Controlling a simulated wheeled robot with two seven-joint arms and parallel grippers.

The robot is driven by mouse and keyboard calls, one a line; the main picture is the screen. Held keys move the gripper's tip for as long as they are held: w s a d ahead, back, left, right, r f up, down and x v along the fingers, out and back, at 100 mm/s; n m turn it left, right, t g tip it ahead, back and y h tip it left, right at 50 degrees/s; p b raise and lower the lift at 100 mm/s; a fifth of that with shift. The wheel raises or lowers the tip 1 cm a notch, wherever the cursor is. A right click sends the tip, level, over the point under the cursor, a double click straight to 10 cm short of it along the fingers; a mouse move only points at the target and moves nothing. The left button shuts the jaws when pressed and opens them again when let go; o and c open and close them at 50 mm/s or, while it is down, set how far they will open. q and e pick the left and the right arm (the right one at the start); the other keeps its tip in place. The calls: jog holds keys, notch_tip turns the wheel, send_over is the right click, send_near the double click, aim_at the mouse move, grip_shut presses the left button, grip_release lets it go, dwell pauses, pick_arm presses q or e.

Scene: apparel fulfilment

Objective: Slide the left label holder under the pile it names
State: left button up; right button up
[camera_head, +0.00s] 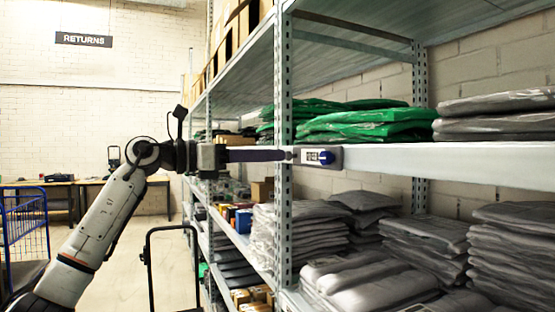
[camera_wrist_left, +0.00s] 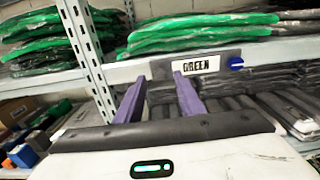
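The label holder (camera_head: 318,156) is a small grey piece on the white front edge of the upper shelf, just right of the steel post. It has a blue knob at its right end. In the left wrist view the label holder (camera_wrist_left: 208,65) reads GREEN. A green bagged pile (camera_head: 365,125) lies on the shelf above it; it also shows in the left wrist view (camera_wrist_left: 195,35). My left gripper (camera_head: 290,155) reaches to the holder's left end. In the left wrist view its two purple fingers (camera_wrist_left: 159,76) are apart with nothing between them; the right finger overlaps the holder's left end, contact unclear.
A grey pile (camera_head: 495,117) lies farther right on the same shelf. More green bags lie left of the steel post (camera_head: 283,140). Grey piles (camera_head: 400,250) fill the shelf below. A blue wire cart (camera_head: 25,225) stands at the left. The shelf edge right of the holder is clear.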

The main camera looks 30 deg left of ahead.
pick_arm(q)
jog(key=b+v, duration=0.1)
jog(key=v, duration=0.6)
jog(key=shift+w, duration=0.1)
